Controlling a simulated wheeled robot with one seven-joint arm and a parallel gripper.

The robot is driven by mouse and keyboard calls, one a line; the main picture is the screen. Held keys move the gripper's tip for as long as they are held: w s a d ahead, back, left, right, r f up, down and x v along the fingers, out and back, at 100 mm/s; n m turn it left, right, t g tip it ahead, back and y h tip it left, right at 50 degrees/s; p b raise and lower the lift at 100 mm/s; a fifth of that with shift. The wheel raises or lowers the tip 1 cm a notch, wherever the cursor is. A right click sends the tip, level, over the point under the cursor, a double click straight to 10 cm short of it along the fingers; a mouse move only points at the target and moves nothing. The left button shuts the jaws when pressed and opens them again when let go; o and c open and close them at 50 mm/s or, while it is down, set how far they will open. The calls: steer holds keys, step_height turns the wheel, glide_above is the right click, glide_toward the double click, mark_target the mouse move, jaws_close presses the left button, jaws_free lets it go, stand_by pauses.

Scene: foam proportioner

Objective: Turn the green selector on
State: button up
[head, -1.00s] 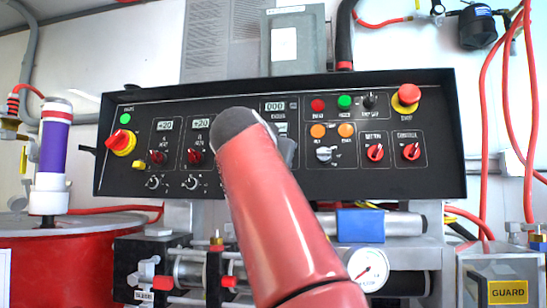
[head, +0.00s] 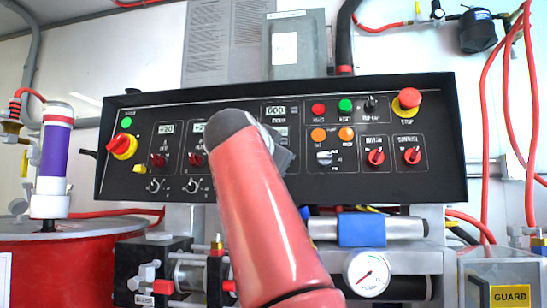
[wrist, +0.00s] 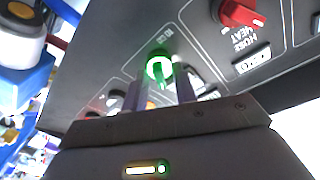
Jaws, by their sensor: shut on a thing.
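The green selector (wrist: 160,69) is a round knob with a bright green rim, on the dark panel in the wrist view. My gripper (wrist: 160,90) is at the panel face with a finger on each side of the selector's green handle, shut on it. The fingers and the gripper body cover part of the knob's surroundings. In the head view my red arm hides the selector, and only a grey edge of my gripper (head: 283,158) shows beside the arm's dark joint.
The control panel (head: 230,92) carries several close-set controls, including a red stop button (head: 409,98), a red-yellow switch (head: 123,146) and a white knob (head: 324,157). A red knob (wrist: 240,12) is near my gripper. Below are a blue-banded cylinder (head: 361,229) and a gauge (head: 368,273).

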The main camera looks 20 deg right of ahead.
steer(key=o, duration=0.6)
steer(key=b+v, duration=0.2)
steer(key=v, duration=0.6)
